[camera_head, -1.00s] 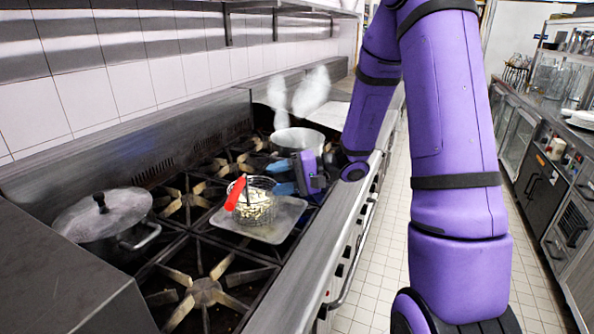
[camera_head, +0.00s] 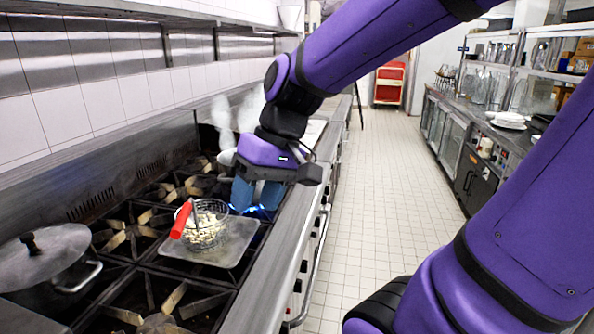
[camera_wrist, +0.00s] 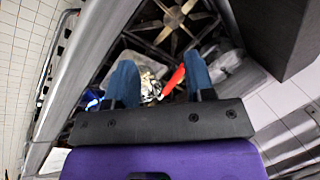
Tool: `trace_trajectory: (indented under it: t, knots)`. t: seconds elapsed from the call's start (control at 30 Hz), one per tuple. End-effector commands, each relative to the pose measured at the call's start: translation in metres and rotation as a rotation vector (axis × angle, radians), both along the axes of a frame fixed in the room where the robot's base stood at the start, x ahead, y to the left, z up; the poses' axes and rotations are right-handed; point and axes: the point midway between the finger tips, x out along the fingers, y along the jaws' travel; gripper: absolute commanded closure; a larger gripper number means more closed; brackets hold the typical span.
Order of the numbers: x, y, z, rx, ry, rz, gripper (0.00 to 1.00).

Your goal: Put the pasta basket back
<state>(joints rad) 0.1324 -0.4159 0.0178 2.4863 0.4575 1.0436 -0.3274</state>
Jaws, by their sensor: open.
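The pasta basket (camera_head: 207,236), a round wire basket holding pale pasta, sits on a flat metal tray (camera_head: 236,252) on the stove. Its red handle (camera_head: 181,220) sticks up at the left side. My gripper (camera_head: 258,194) is open, with blue fingers pointing down, just behind and to the right of the basket, apart from it. In the wrist view the red handle (camera_wrist: 174,80) and some pasta show between the two fingers, beyond their tips. A steaming pot (camera_head: 227,158) is mostly hidden behind my gripper.
Blue flame (camera_head: 262,213) shows on the burner below my gripper. A lidded pot (camera_head: 45,262) stands at the near left of the stove. A wall shelf (camera_head: 150,12) runs above the stove. The tiled floor aisle (camera_head: 375,180) to the right is clear.

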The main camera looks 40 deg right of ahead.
Motion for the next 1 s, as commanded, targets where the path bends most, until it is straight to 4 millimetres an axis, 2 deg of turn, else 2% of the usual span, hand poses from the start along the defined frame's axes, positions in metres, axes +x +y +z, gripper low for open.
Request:
trace_trajectory:
  t: [0.2,0.4,1.0]
  knots:
    - [-0.033,-0.02,0.027,-0.226,-0.181,-0.026,0.51]
    - [-0.048,-0.034,0.043,-0.339,-0.307,-0.06,0.51]
    - [-0.052,-0.038,0.048,-0.368,-0.343,-0.072,0.51]
